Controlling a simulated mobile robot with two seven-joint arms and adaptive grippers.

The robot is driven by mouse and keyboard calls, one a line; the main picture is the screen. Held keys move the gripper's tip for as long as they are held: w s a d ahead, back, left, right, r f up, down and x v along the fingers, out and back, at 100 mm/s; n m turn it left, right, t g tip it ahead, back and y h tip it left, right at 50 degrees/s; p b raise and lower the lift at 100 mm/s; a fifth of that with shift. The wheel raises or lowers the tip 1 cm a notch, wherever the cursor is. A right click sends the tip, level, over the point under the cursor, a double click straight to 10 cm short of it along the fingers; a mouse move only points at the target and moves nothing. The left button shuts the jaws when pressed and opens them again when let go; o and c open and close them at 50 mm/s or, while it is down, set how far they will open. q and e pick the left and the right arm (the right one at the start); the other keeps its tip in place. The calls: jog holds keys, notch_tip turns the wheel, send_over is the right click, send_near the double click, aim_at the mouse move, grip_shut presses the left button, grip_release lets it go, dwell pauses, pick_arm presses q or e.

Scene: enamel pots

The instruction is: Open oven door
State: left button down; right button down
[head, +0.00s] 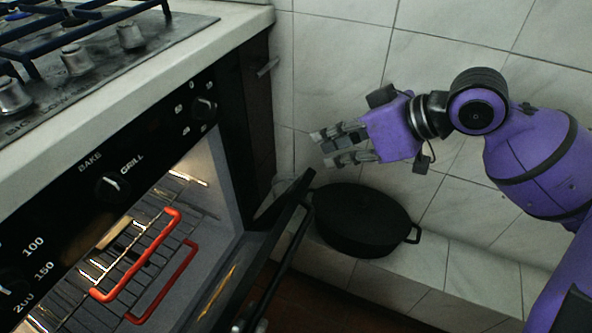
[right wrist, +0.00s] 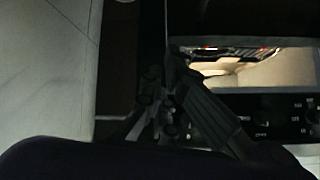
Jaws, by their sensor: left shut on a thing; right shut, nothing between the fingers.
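The black oven door (head: 262,245) is partly open, tilted down and outward from the lit oven cavity. Its long dark bar handle (head: 287,250) runs along the outer side. My left gripper (head: 252,322) shows only as a small grey part at the bottom edge of the head view, shut on the handle; most of it is out of frame. My right gripper (head: 338,148) is shut and empty, above and beyond the door's far corner, apart from it. It also shows in the right wrist view (right wrist: 163,98), with the lit oven opening beside it.
Inside the oven are wire racks (head: 125,255) with red-orange edge guards (head: 150,258). A black lidded pot (head: 360,220) stands on a tiled ledge (head: 450,275) below my right gripper. The stove top (head: 100,55) with knobs is above the oven. A tiled wall is behind.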

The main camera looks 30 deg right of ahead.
jog(key=a+r+n, duration=0.3)
jog(key=a+r, duration=0.1)
jog(key=r, duration=0.2)
send_over(297, 182)
jog(key=shift+g, duration=0.3)
jog(key=shift+a+f, duration=0.1)
jog(key=shift+f, duration=4.05)
jog(key=shift+s, duration=0.1)
